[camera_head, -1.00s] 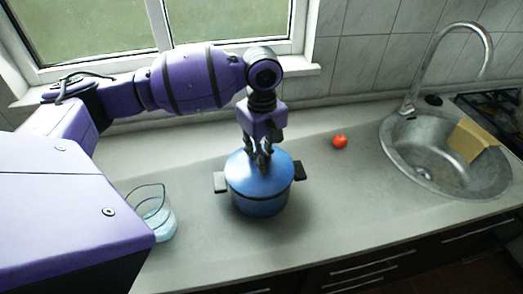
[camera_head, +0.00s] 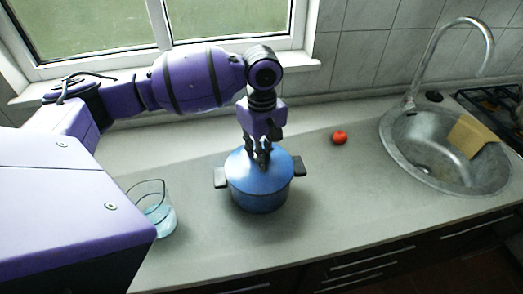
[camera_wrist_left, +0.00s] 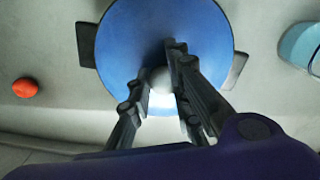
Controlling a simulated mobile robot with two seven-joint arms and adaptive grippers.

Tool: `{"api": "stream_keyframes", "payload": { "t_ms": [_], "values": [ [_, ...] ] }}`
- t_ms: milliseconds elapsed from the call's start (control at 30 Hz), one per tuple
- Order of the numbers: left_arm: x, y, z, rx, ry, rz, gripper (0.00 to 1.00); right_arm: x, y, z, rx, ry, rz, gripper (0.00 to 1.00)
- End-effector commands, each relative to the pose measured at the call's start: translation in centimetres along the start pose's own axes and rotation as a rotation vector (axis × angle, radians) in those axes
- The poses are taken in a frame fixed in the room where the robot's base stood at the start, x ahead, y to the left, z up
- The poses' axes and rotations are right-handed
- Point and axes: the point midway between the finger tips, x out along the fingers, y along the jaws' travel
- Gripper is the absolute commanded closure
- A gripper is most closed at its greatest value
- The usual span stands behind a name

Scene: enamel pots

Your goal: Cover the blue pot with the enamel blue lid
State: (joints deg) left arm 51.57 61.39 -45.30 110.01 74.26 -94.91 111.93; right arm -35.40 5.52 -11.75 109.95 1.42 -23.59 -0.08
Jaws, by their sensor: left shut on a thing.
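The blue pot (camera_head: 259,201) stands on the counter, with a dark handle on each side. The enamel blue lid (camera_head: 246,176) lies over its mouth and looks level; I cannot tell whether it is fully seated. My left gripper (camera_head: 262,163) points down from above and is shut on the lid's knob. In the left wrist view the lid (camera_wrist_left: 125,50) fills the middle, and its pale round knob (camera_wrist_left: 160,80) sits between the fingers of the left gripper (camera_wrist_left: 158,85). The lid hides the pot's inside. My right gripper is not in view.
A glass jug (camera_head: 157,216) with bluish contents stands left of the pot, near my arm. A red tomato (camera_head: 339,137) lies to the right, toward the wall. A metal sink (camera_head: 400,160) with a tap (camera_head: 436,50) is farther right.

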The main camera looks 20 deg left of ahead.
Motion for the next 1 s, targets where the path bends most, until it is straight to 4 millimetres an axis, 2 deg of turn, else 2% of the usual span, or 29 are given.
{"api": "stream_keyframes", "payload": {
  "t_ms": [333, 367, 533, 833, 1000],
  "values": [
    [0.1, 0.1, 0.0, 0.000, 0.000, 0.002, 1.00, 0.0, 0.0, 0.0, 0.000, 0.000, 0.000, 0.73],
    [0.1, 0.1, 0.0, 0.000, 0.000, 0.002, 0.80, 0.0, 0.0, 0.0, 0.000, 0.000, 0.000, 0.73],
    [0.1, 0.0, 0.0, 0.000, 0.000, 0.001, 0.60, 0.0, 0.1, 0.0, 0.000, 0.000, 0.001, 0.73],
    [0.0, 0.0, 0.0, 0.000, 0.000, 0.000, 0.60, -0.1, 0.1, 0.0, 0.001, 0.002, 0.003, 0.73],
    [-1.7, 0.1, 0.0, 0.000, 0.001, 0.003, 0.60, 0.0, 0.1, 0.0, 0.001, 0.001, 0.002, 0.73]
  ]
}}
